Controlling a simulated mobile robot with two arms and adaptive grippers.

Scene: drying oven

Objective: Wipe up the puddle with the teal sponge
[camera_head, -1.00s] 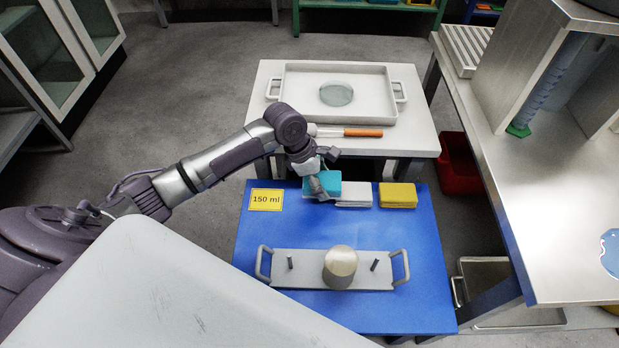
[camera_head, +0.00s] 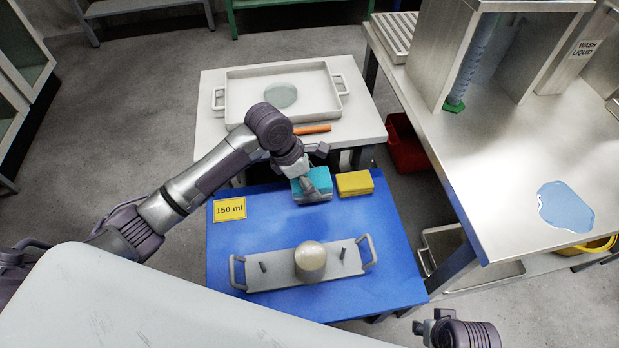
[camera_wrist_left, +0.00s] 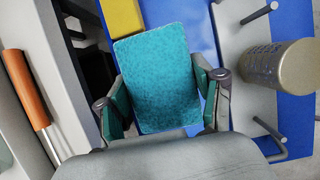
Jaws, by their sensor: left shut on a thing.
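The teal sponge (camera_head: 318,180) is held between the fingers of my left gripper (camera_head: 309,184), above the far side of the blue table. In the left wrist view the teal sponge (camera_wrist_left: 158,75) fills the space between both fingers of the left gripper (camera_wrist_left: 163,100). The puddle (camera_head: 566,206) is a pale blue patch on the steel counter at the right, well away from the sponge. My right gripper (camera_head: 424,328) shows only in part at the bottom right; its fingers are not clear.
A yellow sponge (camera_head: 355,183) lies beside the teal one on the blue table (camera_head: 395,255). A handled rack (camera_head: 285,276) with a round metal piece (camera_head: 310,262) stands nearer. The steel counter (camera_head: 500,165) is bare around the puddle. A gap separates table and counter.

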